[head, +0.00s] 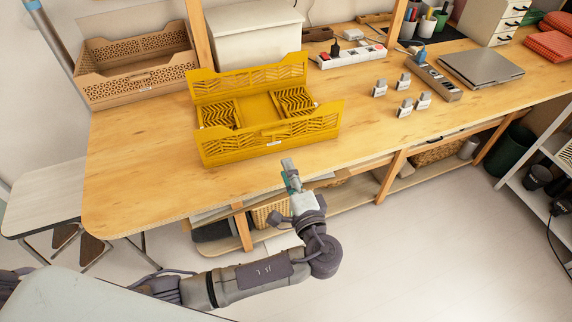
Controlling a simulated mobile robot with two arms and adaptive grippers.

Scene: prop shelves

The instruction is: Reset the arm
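My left arm comes in from the lower left. Its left gripper (290,172) points up the picture, over the front edge of the wooden table (140,165). The fingers look close together, but they are too small to tell whether they are open or shut. I see nothing clearly held in them. A yellow crate (270,142) with lattice walls stands on the table just beyond the gripper, apart from it. My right gripper is not in view.
A wooden crate (130,68) and a white box (253,32) stand at the back. Several small grey-white items (405,107), a power strip (350,55) and a laptop (480,67) lie right of the yellow crate. The table's left part is bare. A shelf (545,175) stands at right.

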